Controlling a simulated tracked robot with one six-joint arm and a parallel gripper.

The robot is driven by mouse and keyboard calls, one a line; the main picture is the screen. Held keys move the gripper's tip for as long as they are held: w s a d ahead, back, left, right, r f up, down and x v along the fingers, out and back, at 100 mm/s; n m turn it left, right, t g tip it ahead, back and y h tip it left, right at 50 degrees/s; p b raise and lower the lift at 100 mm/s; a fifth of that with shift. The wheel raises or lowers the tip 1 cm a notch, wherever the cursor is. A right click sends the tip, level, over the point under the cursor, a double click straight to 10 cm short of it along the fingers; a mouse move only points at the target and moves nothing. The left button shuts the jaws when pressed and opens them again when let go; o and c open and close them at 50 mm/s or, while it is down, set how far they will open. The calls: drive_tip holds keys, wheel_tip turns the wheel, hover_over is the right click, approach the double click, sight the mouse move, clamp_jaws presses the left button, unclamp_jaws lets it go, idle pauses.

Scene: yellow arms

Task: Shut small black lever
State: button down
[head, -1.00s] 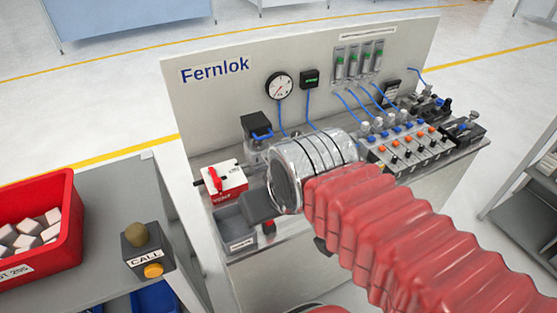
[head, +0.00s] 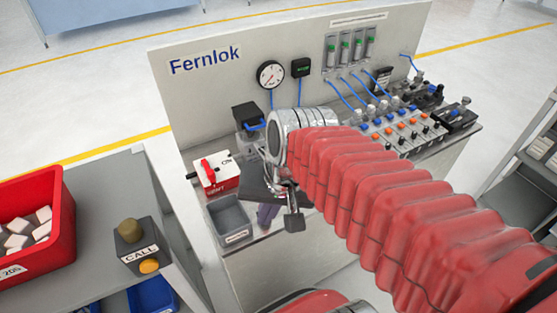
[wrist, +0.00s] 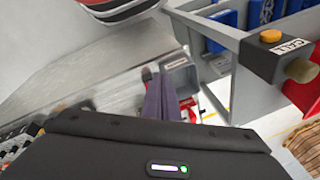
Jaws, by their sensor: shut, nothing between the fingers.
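Several small black levers (head: 415,141) stand in a row along the front of the valve block, beside orange knobs, at the right of the bench in the head view. I cannot tell which one is meant. The valve block partly shows at the lower left edge of the wrist view (wrist: 20,140), too cut off to read lever positions. My gripper (wrist: 160,77) is shut and empty, its purple-grey fingers over the bench by the grey bin.
A red-and-white box with a red handle (head: 212,172) stands left of my gripper, above the grey bin (head: 232,219). A back panel (head: 205,105) carries a gauge (head: 270,75) and blue tubes. A side table holds a call box (head: 138,246) and red crate (head: 60,200).

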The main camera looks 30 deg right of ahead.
wheel_tip(320, 180, down, 6)
drive_tip(key=w+m+g+y, duration=0.15)
drive_tip(key=m+y, duration=0.55)
drive_tip(key=m, duration=1)
drive_tip(key=w+d+m+t+y, duration=0.3)
drive_tip(key=d+m+t, duration=0.9)
drive_tip(key=m, duration=1.1)
drive_tip(key=w+d, duration=0.2)
drive_tip(key=d, duration=0.2)
drive_tip(key=shift+w+d+f, duration=0.15)
drive_tip(key=shift+d+f, duration=0.1)
drive_tip(key=shift+f, duration=0.1)
drive_tip(key=shift+w+a, duration=0.1)
drive_tip(key=shift+w, duration=0.05)
